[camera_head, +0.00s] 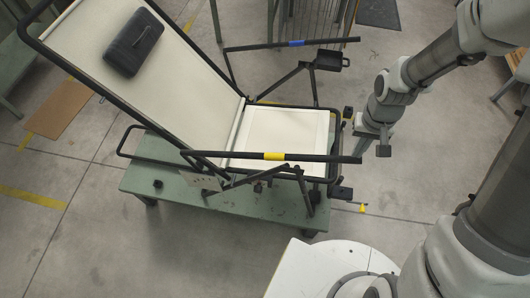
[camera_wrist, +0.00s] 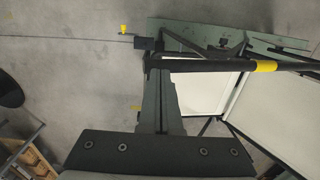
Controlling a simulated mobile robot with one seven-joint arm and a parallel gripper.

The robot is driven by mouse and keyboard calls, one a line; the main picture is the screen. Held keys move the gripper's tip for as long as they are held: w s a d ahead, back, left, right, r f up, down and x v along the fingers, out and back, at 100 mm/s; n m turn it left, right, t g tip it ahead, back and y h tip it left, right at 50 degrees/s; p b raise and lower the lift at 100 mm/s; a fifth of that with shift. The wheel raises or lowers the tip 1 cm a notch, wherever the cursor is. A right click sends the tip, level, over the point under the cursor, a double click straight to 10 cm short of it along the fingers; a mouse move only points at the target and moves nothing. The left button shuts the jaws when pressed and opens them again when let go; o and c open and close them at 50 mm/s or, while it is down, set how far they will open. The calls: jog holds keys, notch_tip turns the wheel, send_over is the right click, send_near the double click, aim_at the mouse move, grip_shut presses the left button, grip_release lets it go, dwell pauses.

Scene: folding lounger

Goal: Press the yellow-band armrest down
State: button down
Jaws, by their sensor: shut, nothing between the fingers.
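The folding lounger's near armrest is a long dark bar with a yellow band (camera_head: 275,156); it runs roughly level across the near side of the seat. Its right end reaches past the seat's front edge. The yellow band also shows in the wrist view (camera_wrist: 265,66), right of my fingers. My gripper (camera_head: 384,151) is shut and empty, hanging just right of the armrest's free end in the head view. In the wrist view my shut fingers (camera_wrist: 158,75) overlap the armrest's end; the height gap cannot be told. Folded struts sit under the armrest.
The far armrest with a blue band (camera_head: 296,43) is raised on its strut, with a small black tray (camera_head: 331,61) beside it. A dark headrest pad (camera_head: 134,42) lies on the tilted backrest. The lounger stands on a green bench (camera_head: 235,208).

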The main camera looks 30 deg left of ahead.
jog(key=shift+f, duration=0.15)
dwell(0.5)
jog(key=shift+f+b, duration=4.75)
jog(key=shift+f, duration=0.45)
jog(key=shift+r+p, duration=2.7)
jog(key=shift+r, duration=0.9)
